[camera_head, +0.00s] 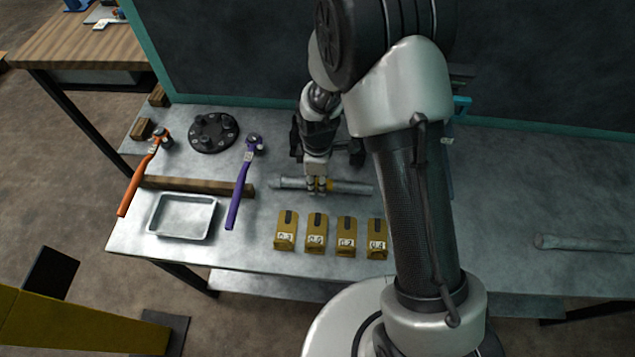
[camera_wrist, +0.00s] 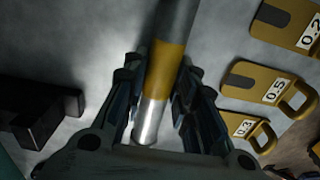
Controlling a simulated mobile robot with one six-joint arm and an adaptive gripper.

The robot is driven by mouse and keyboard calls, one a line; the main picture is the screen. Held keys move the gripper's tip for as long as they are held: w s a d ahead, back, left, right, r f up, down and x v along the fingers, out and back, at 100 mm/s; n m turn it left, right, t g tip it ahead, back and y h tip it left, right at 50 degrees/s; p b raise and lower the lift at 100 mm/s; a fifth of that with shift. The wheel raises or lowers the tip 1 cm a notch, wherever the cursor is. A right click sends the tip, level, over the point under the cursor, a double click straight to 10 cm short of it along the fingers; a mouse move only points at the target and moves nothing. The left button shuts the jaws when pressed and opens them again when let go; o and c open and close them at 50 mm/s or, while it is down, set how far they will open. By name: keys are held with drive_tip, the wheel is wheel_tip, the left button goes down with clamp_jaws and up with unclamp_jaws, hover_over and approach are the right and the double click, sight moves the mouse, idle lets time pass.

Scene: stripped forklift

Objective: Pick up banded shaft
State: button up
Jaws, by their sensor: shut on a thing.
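The banded shaft (camera_head: 348,187) is a grey metal rod with a yellow band, lying level across the metal table in the head view. In the wrist view the shaft (camera_wrist: 176,30) runs from the top down between my fingers, with its yellow band (camera_wrist: 165,75) and a shiny end section showing. My gripper (camera_head: 317,187) points down over the shaft and is shut on it around the band. It also shows in the wrist view (camera_wrist: 158,100), one finger on each side of the rod. I cannot tell whether the shaft is clear of the table.
Several yellow numbered blocks (camera_head: 316,233) stand in front of the shaft. To the left are a purple-handled tool (camera_head: 239,190), an orange-handled tool (camera_head: 140,182), a metal tray (camera_head: 183,216), a wooden bar (camera_head: 205,186) and a black round part (camera_head: 212,132). Another rod (camera_head: 585,243) lies right.

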clamp_jaws()
drive_tip(key=shift+w+r, duration=0.1)
drive_tip(key=shift+r, duration=0.1)
